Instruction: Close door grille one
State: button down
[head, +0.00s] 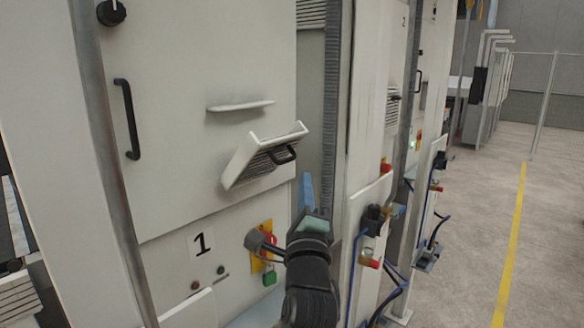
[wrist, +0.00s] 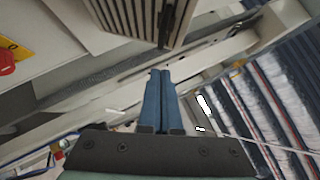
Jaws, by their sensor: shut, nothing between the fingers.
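Door grille one (head: 248,158) is a white slatted flap with a black handle (head: 283,154).
A white ledge (head: 240,106) juts from the door above the grille. A black door handle (head: 127,118) is at the left. Open floor (head: 470,220) lies right.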

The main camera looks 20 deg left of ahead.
aim_at(292, 160)
jog(key=shift+w+a+r+p, duration=0.25)
jog(key=shift+a+r+p, duration=0.2)
jog(key=shift+a, duration=0.3)
jog(key=shift+w+a+r+p, duration=0.2)
jog(key=shift+a+r+p, duration=0.2)
jog(key=shift+a, duration=0.3)
jog(key=shift+r, duration=0.1)
